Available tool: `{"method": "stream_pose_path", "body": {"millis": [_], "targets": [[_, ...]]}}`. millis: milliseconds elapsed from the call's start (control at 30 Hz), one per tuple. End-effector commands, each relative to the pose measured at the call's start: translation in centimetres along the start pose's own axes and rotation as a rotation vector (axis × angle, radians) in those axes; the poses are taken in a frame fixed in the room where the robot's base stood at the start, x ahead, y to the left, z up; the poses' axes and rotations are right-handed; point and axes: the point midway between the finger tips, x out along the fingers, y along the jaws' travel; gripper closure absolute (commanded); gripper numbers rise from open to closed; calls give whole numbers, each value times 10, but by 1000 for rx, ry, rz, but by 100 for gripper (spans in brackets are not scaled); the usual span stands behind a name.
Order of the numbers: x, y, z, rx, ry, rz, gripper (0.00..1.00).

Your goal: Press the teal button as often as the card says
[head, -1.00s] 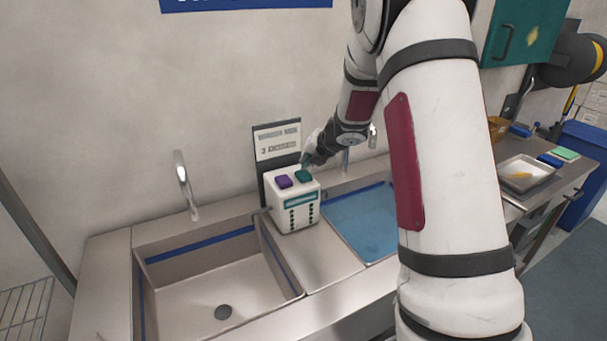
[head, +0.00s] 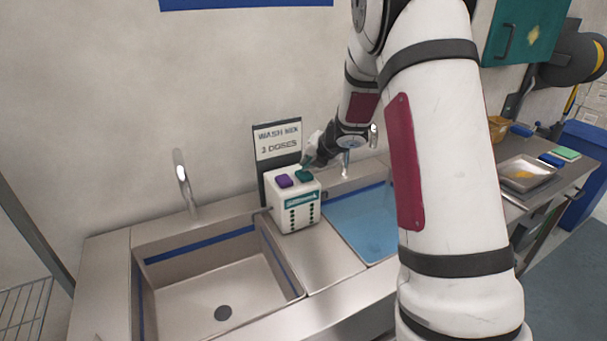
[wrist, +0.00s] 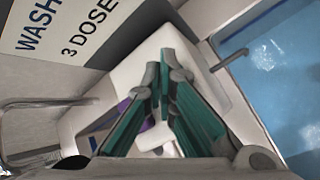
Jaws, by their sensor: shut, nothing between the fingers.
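A white box (head: 296,214) stands on the steel counter between two sinks. It has a purple button (head: 283,181) and a teal button (head: 304,176) on top. The card (head: 278,143) behind it reads "WASH MIX" and "3 DOSES"; part of it shows in the wrist view (wrist: 75,35). My gripper (head: 308,164) is shut and empty, fingertips just over the teal button. I cannot tell whether they touch it. In the wrist view, my fingers (wrist: 172,62) close together over the white box and hide the teal button. The purple button (wrist: 122,106) is partly visible.
An empty sink (head: 160,255) lies left of the box, and a sink with blue water (head: 362,222) lies right. Taps (head: 185,182) rise behind the counter. A tray (head: 526,185) stands on the counter at far right.

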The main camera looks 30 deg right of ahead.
Motion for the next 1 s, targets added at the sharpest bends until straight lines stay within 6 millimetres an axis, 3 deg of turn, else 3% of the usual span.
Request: {"method": "stream_pose_path", "body": {"millis": [1000], "targets": [[5,-4,-4,0,0,0,100]]}}
